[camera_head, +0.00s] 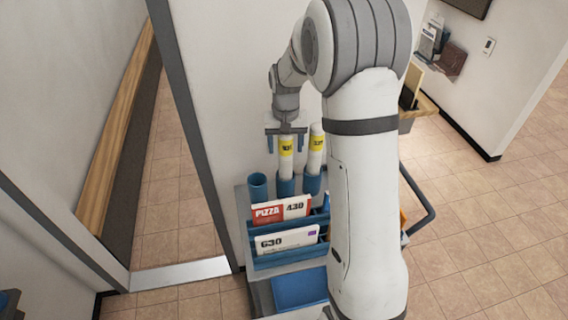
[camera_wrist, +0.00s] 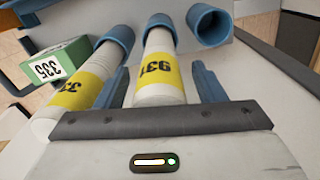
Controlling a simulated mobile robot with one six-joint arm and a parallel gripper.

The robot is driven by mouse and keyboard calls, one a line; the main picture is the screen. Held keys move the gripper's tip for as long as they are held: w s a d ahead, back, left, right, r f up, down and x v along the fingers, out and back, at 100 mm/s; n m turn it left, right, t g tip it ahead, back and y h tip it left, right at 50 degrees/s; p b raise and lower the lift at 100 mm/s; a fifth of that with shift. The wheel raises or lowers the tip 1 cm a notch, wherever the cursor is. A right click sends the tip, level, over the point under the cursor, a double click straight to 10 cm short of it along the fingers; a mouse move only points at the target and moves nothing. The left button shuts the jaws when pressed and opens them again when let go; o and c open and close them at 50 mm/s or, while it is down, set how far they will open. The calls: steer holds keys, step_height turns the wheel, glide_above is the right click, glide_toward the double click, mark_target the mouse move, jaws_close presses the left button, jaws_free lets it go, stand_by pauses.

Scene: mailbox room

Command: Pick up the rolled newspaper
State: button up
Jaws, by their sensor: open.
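A white rolled newspaper (camera_head: 286,168) with a yellow label stands in the middle blue tube of the cart. In the wrist view the roll (camera_wrist: 158,95) reads 931 upside down and lies between my fingers. A second white roll (camera_head: 316,152) with a yellow label stands in the tube to its right; it also shows at the left of the wrist view (camera_wrist: 92,80). My gripper (camera_head: 286,146) is open, pointing down over the middle roll, one finger on each side of it. In the wrist view my gripper (camera_wrist: 161,78) shows gaps beside the roll.
An empty blue tube (camera_head: 258,188) stands left of the rolls. Mail marked PIZZA 430 (camera_head: 281,211) and another piece marked 630 (camera_head: 287,241) sit in the cart's blue rack. A green box labelled 335 (camera_wrist: 58,63) is near the second roll. Wall stands close behind.

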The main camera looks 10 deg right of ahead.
steer(key=shift+f, duration=0.2)
jaws_close()
stand_by(0.6)
